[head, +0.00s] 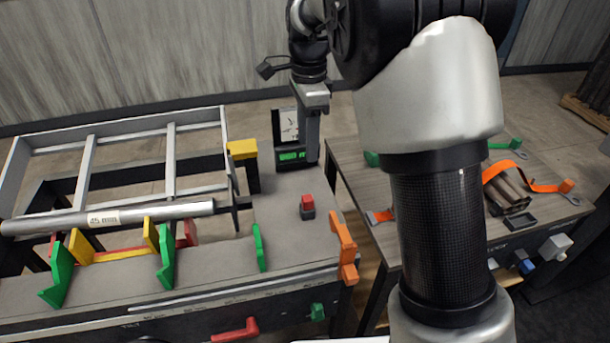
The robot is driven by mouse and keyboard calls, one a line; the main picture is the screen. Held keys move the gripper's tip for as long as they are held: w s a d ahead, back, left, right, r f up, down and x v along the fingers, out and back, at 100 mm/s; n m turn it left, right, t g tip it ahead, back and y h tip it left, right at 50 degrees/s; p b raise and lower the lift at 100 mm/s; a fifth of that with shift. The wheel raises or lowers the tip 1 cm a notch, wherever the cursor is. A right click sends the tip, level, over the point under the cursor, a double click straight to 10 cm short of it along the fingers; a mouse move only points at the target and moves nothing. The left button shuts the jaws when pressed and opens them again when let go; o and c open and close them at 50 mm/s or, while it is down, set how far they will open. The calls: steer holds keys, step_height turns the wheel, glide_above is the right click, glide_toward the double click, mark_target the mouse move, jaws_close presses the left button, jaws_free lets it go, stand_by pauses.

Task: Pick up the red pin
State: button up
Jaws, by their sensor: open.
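A small red block (307,201) with a dark lower part stands on the grey bench top, right of the metal ladder-like frame. It may be the red pin; I cannot be sure. A red handle-shaped piece (236,330) is at the bench's front side. My gripper (311,155) points down at the back of the bench, behind and above the small red block and apart from it. It is open, seen nearly edge-on, with nothing visible in it. My forearm covers part of the right bench.
A grey bar (110,216) labelled 45 mm lies across green and yellow supports on the left bench. A box with a green display (291,154) stands beside my gripper. An orange bracket (345,247) sits on the bench's right edge. The right bench holds pipes (508,192) and orange straps.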

steer(key=b, duration=0.2)
glide_above(308, 198)
steer(key=f, duration=1.2)
steer(key=shift+s+a, duration=0.1)
steer(key=shift+a, duration=0.1)
steer(key=shift+w+d+f+b, duration=0.1)
steer(key=shift+f+b, duration=0.25)
steer(key=shift+f, duration=1.1)
steer(key=shift+w+d+f+b, duration=0.1)
steer(key=shift+f+b, duration=0.25)
steer(key=shift+f, duration=1.1)
jaws_close()
